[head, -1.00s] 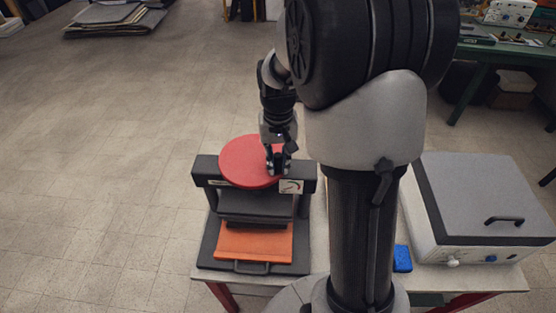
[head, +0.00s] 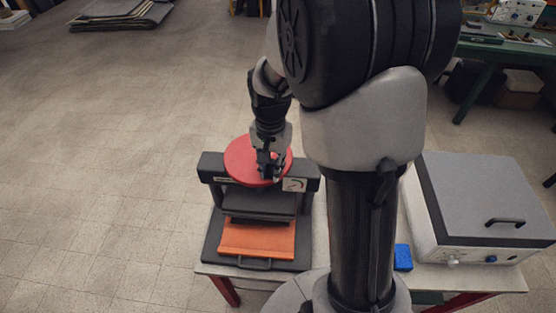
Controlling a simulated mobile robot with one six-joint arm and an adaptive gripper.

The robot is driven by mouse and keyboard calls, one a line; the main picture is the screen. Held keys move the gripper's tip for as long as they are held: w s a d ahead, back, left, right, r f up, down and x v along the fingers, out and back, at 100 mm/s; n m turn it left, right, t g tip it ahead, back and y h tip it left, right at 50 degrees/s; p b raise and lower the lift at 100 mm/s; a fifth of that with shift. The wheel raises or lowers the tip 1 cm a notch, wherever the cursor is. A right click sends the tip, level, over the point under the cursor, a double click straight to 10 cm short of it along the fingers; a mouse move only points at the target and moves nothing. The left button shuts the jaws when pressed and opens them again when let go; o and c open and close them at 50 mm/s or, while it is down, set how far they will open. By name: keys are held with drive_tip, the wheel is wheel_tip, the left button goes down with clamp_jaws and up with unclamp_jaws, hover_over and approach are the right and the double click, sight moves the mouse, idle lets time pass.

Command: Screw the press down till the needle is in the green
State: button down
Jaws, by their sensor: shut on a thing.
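The press (head: 213,176) stands on the table at the lower middle of the head view, with a dark frame and a round red wheel (head: 240,158) on top. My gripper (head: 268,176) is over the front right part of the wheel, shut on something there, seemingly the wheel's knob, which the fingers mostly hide. A white gauge (head: 294,185) sits on the frame's front right; its needle and any green band are too small to read. Under the dark upper plate (head: 258,202) lies an orange sheet (head: 258,238) on the dark base tray.
A grey-topped box (head: 485,195) with a handle and front knobs stands at the right of the table. A small blue block (head: 403,257) lies beside it. My arm fills the middle of the view. Open floor lies to the left.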

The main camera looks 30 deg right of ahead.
sight(233, 169)
drive_tip(key=a+m, duration=0.1)
drive_tip(key=a+m+p, duration=0.1)
drive_tip(key=m, duration=0.1)
drive_tip(key=a+m, duration=0.1)
drive_tip(key=shift+w+a+m, duration=0.25)
drive_tip(key=shift+w+m, duration=0.05)
drive_tip(key=shift+w, duration=0.05)
drive_tip(key=a+m, duration=0.1)
drive_tip(key=m, duration=0.1)
drive_tip(key=w+a+m+p, duration=0.1)
drive_tip(key=shift+w+a+m, duration=0.1)
drive_tip(key=shift+w+m, duration=0.1)
drive_tip(key=shift+m, duration=0.2)
drive_tip(key=w+a+m+p, duration=0.1)
drive_tip(key=m, duration=0.1)
drive_tip(key=shift+w+a+m, duration=0.15)
drive_tip(key=shift+w+m, duration=0.05)
drive_tip(key=shift+m, duration=0.2)
drive_tip(key=w+m, duration=0.1)
drive_tip(key=w+a+m+p, duration=0.1)
drive_tip(key=m, duration=0.1)
drive_tip(key=shift+w+m, duration=0.2)
drive_tip(key=shift+m, duration=0.1)
drive_tip(key=shift+w+a+r, duration=0.1)
drive_tip(key=shift+w, duration=0.55)
drive_tip(key=c, duration=1.6)
unclamp_jaws()
drive_tip(key=shift+a, duration=0.1)
drive_tip(key=shift+o, duration=0.8)
drive_tip(key=shift+s, duration=0.1)
